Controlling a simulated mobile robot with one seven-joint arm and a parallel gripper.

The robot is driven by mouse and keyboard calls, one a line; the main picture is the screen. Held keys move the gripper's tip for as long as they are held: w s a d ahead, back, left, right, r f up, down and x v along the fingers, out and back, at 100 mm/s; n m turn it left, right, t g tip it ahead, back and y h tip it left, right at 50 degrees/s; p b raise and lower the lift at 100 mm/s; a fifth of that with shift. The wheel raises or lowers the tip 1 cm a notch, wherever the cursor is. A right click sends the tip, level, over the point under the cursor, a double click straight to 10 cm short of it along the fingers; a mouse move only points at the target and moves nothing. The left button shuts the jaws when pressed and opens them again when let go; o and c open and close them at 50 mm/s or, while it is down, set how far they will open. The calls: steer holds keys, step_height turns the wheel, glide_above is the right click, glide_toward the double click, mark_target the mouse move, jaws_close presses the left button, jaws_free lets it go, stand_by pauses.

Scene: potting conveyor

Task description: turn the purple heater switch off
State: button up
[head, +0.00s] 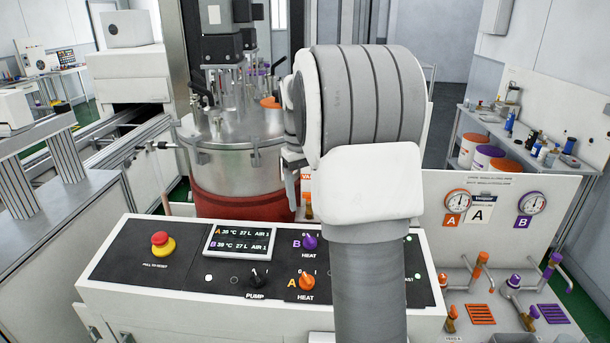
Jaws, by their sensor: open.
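The purple heater switch (309,241), marked B HEAT, is a small knob on the dark control panel (190,262). Its pointer is too small to read surely. The orange heater switch (306,282), marked A HEAT, is just below it. My arm stands in front of the panel's right part and hides much of it. Only a grey part of my gripper (293,180) shows past the left side of my wrist, above and beyond the purple switch. It is apart from the switch and looks empty; its fingertips are mostly hidden.
A black pump knob (257,278), a display (240,242) with A and B readings and a red stop button (160,238) share the panel. A steel vessel (240,135) with a red band stands behind. Gauges and valves are on the white board (550,190) at right.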

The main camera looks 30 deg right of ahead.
steer(key=r, duration=0.5)
steer(key=shift+a+r, duration=0.2)
steer(key=shift+r, duration=0.15)
steer(key=shift+a, duration=0.1)
steer(key=s+a+r+n+t, duration=0.15)
steer(key=s+a+t, duration=0.25)
steer(key=s+a, duration=1.2)
steer(key=s+a+f+t+y, duration=0.1)
steer(key=s+a+f, duration=0.3)
steer(key=s, duration=0.2)
steer(key=shift+s+a+f+t, duration=0.2)
steer(key=shift+a+t, duration=0.1)
steer(key=shift+t, duration=0.1)
